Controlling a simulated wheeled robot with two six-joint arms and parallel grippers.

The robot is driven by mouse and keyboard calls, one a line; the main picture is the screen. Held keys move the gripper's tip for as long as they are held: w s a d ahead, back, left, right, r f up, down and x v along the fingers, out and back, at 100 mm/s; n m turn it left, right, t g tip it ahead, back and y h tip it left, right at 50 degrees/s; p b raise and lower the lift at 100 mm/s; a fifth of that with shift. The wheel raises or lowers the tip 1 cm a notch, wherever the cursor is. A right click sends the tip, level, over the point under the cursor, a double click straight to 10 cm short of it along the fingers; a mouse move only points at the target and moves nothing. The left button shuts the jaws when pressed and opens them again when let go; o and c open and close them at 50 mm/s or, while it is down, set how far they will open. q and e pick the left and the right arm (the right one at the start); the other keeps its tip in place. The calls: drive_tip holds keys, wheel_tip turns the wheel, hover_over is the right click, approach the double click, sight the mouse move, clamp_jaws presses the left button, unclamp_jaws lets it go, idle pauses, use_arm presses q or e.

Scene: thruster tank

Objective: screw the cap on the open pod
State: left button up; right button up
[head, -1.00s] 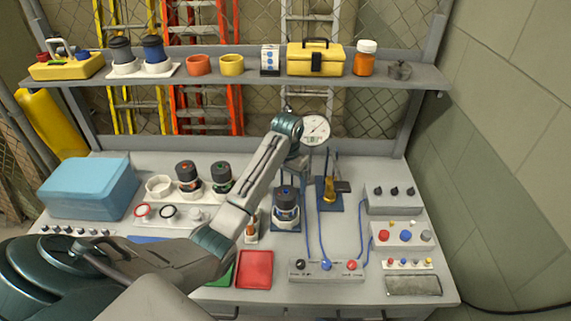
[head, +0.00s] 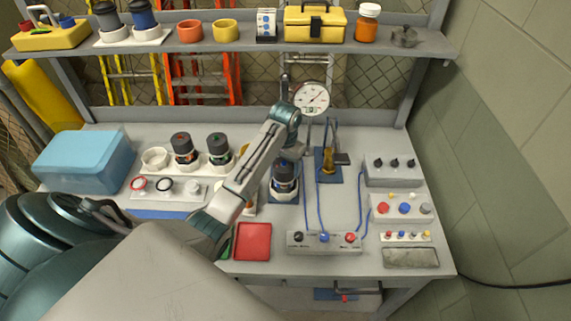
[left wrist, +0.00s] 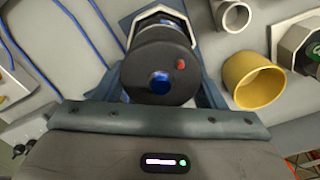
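A black cap (left wrist: 160,75) with a blue centre and a small red dot fills the middle of the left wrist view. The pod (head: 285,180) is directly below, upright in a white holder on a blue mat; the pod body (left wrist: 155,22) also shows behind the cap. I cannot tell whether the cap sits fully down on the pod. My right gripper is not seen.
Two capped pods (head: 183,148) (head: 218,150) and an empty white ring (head: 156,158) stand to the left. A yellow cup (left wrist: 254,80) stands close by. Blue cables (head: 319,200) run right of the pod to a switch box (head: 324,243). A pressure gauge (head: 312,97) stands behind.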

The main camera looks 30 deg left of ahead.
use_arm(q)
drive_tip(key=shift+o, duration=1.4)
drive_tip(key=shift+c, duration=1.2)
drive_tip(key=m, duration=0.5)
drive_tip(key=shift+o, duration=0.2)
drive_tip(key=m, duration=0.4)
drive_tip(key=o, duration=0.9)
drive_tip(key=shift+o, duration=0.4)
drive_tip(key=shift+a+f, duration=0.1)
drive_tip(key=shift+a, duration=0.05)
